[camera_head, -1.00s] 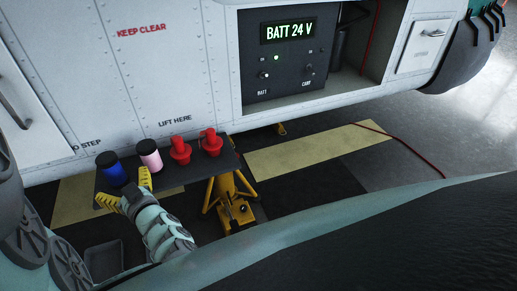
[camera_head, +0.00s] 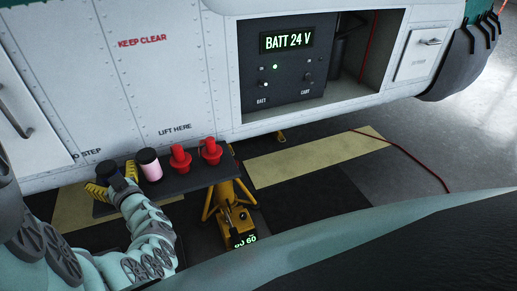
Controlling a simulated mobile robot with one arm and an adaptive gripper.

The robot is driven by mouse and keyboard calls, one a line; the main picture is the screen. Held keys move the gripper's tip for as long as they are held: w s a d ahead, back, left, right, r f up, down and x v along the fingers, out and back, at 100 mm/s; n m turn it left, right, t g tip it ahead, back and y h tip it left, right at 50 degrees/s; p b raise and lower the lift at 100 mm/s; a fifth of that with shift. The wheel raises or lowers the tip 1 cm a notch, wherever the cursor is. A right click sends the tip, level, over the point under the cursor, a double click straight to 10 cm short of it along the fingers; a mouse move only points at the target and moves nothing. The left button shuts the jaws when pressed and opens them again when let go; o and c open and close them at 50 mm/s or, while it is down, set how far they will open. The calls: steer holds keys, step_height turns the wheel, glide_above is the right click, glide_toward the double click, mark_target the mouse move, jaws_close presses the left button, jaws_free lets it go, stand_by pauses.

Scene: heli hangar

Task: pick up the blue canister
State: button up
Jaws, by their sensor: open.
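The blue canister (camera_head: 108,170) with a black cap stands at the left end of a dark shelf (camera_head: 197,178). Only its cap and a little of its body show, since my gripper hides the rest. My gripper (camera_head: 113,180) is open, with one yellow finger to the left of the canister and the other to its right, by the pink canister. I cannot tell whether the fingers touch the blue canister.
A pink canister (camera_head: 151,168) with a black cap stands close on the right, then two red fittings (camera_head: 180,160). The white aircraft side (camera_head: 160,70) rises behind the shelf. A yellow jack (camera_head: 232,205) stands below. A red cable (camera_head: 410,160) lies on the floor at right.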

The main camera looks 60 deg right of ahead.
steer(key=shift+w, duration=0.4)
jaws_close()
stand_by(0.5)
